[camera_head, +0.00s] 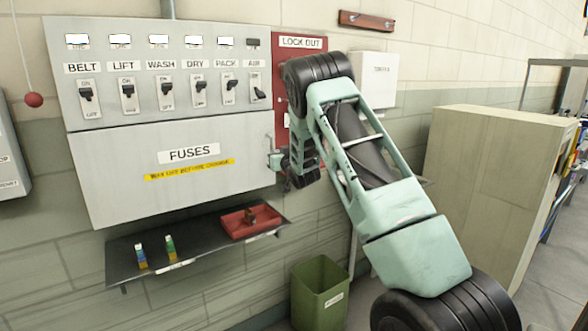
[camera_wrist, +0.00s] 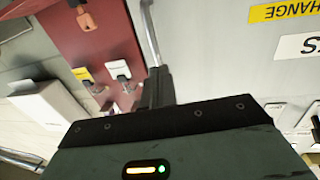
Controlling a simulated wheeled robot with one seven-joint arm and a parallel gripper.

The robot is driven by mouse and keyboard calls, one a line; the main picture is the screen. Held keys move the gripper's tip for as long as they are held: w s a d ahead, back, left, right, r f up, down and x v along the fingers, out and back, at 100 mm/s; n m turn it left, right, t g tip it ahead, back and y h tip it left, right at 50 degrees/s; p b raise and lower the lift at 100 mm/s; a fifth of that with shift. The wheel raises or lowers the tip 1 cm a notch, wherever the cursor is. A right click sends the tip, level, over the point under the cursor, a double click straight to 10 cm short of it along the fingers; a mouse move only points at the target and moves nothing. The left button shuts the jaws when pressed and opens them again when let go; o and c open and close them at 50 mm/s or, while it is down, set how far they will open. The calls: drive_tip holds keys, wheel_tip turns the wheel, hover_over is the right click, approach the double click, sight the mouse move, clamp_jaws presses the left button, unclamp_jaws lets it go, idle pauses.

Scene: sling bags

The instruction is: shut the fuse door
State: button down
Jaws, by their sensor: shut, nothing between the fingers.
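The fuse door (camera_head: 125,190) is the grey lower panel of the wall cabinet, with a FUSES label and a yellow strip. In the head view it looks in line with the panel above; I cannot tell whether a small gap remains. My gripper (camera_head: 277,160) is at the door's right edge, partly hidden by my arm. In the wrist view the door (camera_wrist: 220,50) fills the upper right. A metal bar handle (camera_wrist: 149,32) runs along its edge. My dark fingers (camera_wrist: 157,88) are shut and empty near the handle's end; contact is unclear.
The switch panel (camera_head: 210,55) is above the door. A red lock-out board (camera_head: 280,70) is beside it. Below is a dark shelf (camera_head: 205,245) with a red tray (camera_head: 235,228) and two small fuses (camera_head: 170,246). A green bin (camera_head: 320,295) stands on the floor.

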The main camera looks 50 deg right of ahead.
drive_tip(key=b+v, duration=0.3)
drive_tip(key=v, duration=0.7)
drive_tip(key=shift+s+a, duration=0.2)
